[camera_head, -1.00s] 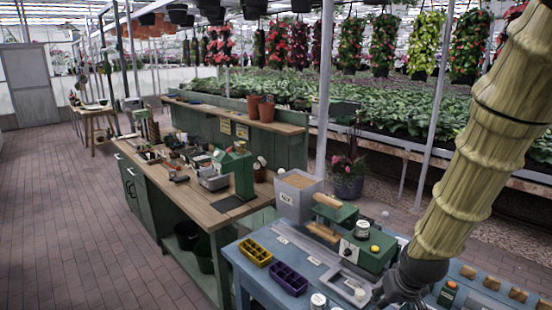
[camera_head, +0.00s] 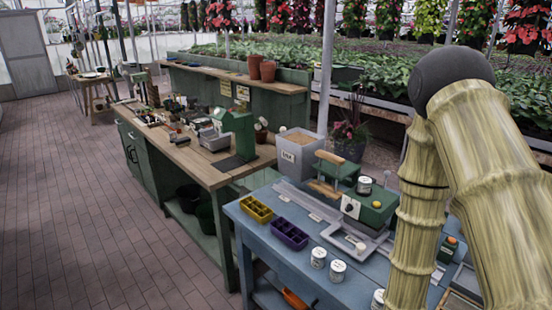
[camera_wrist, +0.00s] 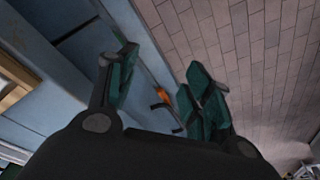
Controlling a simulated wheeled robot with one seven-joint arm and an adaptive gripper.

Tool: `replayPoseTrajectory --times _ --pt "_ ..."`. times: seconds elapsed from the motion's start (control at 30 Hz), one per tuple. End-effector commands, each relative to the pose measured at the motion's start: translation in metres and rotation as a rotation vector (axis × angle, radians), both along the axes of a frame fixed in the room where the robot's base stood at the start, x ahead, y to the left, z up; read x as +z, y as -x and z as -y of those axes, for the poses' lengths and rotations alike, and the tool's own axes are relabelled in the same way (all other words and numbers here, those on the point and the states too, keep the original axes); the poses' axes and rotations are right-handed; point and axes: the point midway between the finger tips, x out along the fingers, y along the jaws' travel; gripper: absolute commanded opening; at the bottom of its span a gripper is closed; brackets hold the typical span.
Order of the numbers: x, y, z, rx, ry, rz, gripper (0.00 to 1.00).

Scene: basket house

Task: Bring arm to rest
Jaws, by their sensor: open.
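My arm, cased in yellow-green bamboo-like segments, is folded at the right of the head view, with a dark round joint at its top. My gripper is outside the head view. In the wrist view my gripper (camera_wrist: 160,95) is open, its dark fingers with green pads spread apart. Nothing is between the fingers. They point past the edge of the blue table (camera_wrist: 75,95) toward the brick floor (camera_wrist: 265,60). An orange-handled tool (camera_wrist: 163,94) shows beyond the fingers, apart from them.
A wooden workbench (camera_head: 190,155) stands behind. The brick floor (camera_head: 90,220) at left is clear.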

Motion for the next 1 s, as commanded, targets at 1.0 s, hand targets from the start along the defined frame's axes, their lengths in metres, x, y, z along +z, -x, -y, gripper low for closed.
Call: replayPoseTrajectory --times 1.0 --pt "-0.160 0.175 -0.023 -0.002 -0.006 -0.170 0.50"
